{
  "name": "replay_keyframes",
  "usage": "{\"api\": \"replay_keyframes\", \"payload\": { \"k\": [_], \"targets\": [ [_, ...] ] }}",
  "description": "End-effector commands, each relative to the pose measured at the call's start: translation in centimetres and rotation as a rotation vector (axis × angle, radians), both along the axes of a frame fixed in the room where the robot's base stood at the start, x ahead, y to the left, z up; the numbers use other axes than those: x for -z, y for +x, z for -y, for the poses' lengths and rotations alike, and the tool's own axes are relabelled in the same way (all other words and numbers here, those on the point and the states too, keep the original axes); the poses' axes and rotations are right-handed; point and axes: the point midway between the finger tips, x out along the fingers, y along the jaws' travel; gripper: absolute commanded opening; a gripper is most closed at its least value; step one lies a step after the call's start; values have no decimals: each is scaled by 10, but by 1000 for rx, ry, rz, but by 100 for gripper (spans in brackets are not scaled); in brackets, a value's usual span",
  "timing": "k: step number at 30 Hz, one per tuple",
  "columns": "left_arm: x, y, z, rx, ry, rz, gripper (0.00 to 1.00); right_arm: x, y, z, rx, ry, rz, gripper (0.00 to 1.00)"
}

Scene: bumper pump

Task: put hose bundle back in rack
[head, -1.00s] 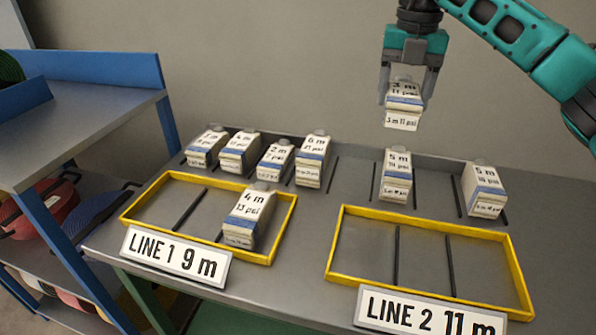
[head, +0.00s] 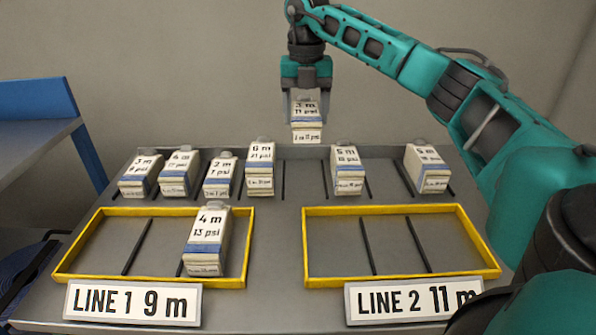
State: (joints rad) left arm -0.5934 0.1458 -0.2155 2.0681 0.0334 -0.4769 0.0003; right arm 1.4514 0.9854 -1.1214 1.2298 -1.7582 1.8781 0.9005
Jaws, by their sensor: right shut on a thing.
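My right gripper (head: 306,98) is shut on a white hose bundle (head: 306,128) labelled 3 m, 11 psi. It holds the bundle upright above the back row of the rack (head: 305,180), over the empty slot between the 6 m bundle (head: 260,165) and a 5 m bundle (head: 347,170). The held bundle looks clear of its neighbours. The back row also has bundles of 3 m (head: 140,175), 4 m (head: 179,173), 2 m (head: 220,178) and another 5 m (head: 427,169). My left gripper is out of view.
The LINE 1 9 m yellow-framed tray (head: 150,283) holds a 4 m, 13 psi bundle (head: 206,242) in its right part. The LINE 2 11 m yellow-framed tray (head: 390,281) is empty. A blue-edged shelf (head: 40,140) stands at the left. My right arm crosses the right side.

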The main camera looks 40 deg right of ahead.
Motion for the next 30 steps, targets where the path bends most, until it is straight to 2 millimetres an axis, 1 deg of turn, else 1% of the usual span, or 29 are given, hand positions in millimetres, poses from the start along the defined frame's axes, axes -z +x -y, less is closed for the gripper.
{"api": "replay_keyframes", "payload": {
  "k": [1, 3, 6, 9, 12, 17, 24, 26, 30],
  "targets": [
    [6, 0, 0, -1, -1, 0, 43, 17, -1, 0, 0, 0, -3, 22],
    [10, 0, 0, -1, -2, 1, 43, 36, -1, 0, 0, 1, -2, 22],
    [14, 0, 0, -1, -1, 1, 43, 59, -1, 0, 1, 1, -1, 22],
    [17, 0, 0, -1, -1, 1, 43, 76, 0, 0, 1, 2, 1, 22],
    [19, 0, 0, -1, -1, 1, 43, 86, 0, -1, 1, 2, 3, 22],
    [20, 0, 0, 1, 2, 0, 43, 95, 0, -1, 0, 1, 2, 22],
    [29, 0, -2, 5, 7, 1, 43, 129, 0, -1, 0, 2, 1, 22],
    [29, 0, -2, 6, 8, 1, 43, 132, 0, -1, 0, 2, 3, 22],
    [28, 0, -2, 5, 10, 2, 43, 131, 0, -1, 0, 1, 3, 22]
  ]
}}
